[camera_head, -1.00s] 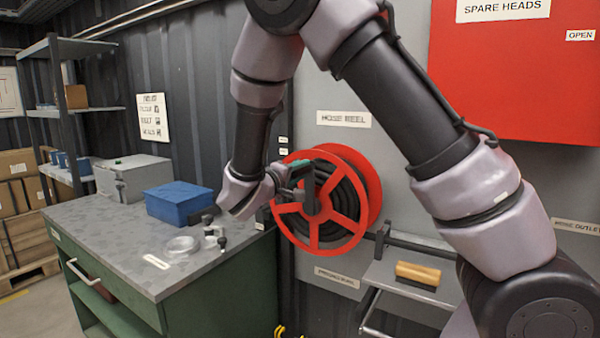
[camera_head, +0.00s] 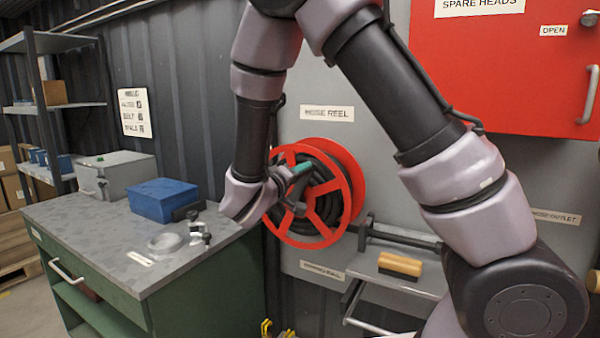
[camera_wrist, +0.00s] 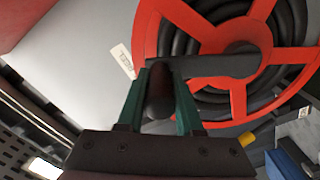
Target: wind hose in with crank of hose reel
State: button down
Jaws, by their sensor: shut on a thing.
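The hose reel (camera_head: 352,164) is a red spoked wheel with black hose (camera_wrist: 205,106) wound inside it, mounted on the grey wall panel. Its dark crank arm (camera_wrist: 218,65) runs from the hub to a dark rounded handle (camera_wrist: 160,104). My gripper (camera_wrist: 159,92) has its two green fingers on either side of this handle and is shut on it. In the head view my gripper (camera_head: 301,172) is in front of the reel's upper left part, and my wrist hides the reel's left edge.
A green workbench (camera_head: 203,283) stands at the left with a blue box (camera_head: 162,201), a clear round dish (camera_head: 165,242) and small dark fittings. A red cabinet (camera_head: 520,80) hangs at upper right. A shelf (camera_head: 385,283) with a wooden-handled brush (camera_head: 400,265) is below right of the reel.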

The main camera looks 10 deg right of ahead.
jog(key=c, duration=0.6)
grip_release()
jog(key=v, duration=1.1)
jog(key=shift+d, duration=0.15)
